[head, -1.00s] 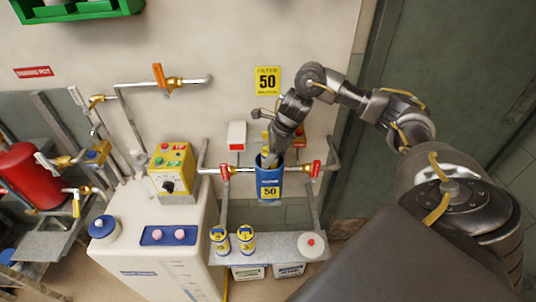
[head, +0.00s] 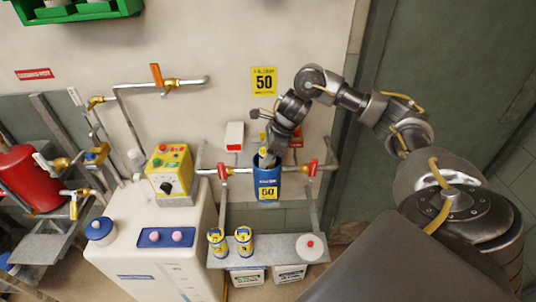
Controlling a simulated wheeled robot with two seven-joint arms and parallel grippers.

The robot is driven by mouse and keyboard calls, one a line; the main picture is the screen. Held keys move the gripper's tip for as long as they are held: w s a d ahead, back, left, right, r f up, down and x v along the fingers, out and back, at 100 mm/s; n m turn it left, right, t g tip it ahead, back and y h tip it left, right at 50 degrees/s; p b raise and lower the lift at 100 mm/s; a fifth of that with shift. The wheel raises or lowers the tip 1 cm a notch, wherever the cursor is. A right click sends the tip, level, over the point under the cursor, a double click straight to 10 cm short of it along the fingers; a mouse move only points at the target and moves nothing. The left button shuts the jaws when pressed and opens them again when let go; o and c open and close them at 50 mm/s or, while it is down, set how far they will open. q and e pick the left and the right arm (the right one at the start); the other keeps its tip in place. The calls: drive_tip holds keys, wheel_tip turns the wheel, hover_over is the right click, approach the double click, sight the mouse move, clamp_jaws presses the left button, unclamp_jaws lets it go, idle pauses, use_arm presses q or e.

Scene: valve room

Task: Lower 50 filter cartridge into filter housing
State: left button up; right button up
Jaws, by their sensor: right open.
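The blue filter housing (head: 268,186) with a yellow 50 label is mounted on the wall pipe between two red-handled valves. My right gripper (head: 269,154) points down at the housing's open top and is open. A pale cartridge (head: 263,162) shows at the housing's mouth beside the fingers; most of it is hidden inside the housing, and its number cannot be read. A yellow FILTER 50 sign (head: 264,81) is on the wall above. My left gripper is not in view.
Below the housing, a grey shelf (head: 270,252) holds two yellow-and-blue labelled cartridges (head: 217,240) and a white round lid (head: 310,246) with a red knob. A white tank (head: 150,255) and yellow control box (head: 170,172) stand to the left. Red valve handles (head: 222,171) flank the housing closely.

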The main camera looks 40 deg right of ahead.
drive_tip(key=shift+s+a+f+g, duration=0.15)
drive_tip(key=shift+s+f+g, duration=0.25)
drive_tip(key=shift+s+f, duration=0.4)
drive_tip(key=shift+o, duration=0.8)
drive_tip(key=r, duration=0.1)
drive_tip(key=d+r, duration=0.1)
drive_tip(key=r, duration=0.1)
drive_tip(key=d+r, duration=0.1)
drive_tip(key=shift+w+r, duration=0.25)
drive_tip(key=shift+w, duration=0.1)
use_arm(q)
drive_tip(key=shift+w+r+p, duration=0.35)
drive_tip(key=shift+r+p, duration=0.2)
drive_tip(key=shift+p, duration=0.3)
use_arm(e)
drive_tip(key=s+v, duration=0.1)
drive_tip(key=v, duration=0.6)
drive_tip(key=shift+a+r+t, duration=0.2)
drive_tip(key=shift+a+t, duration=0.05)
drive_tip(key=shift+t, duration=0.15)
drive_tip(key=shift+w, duration=0.15)
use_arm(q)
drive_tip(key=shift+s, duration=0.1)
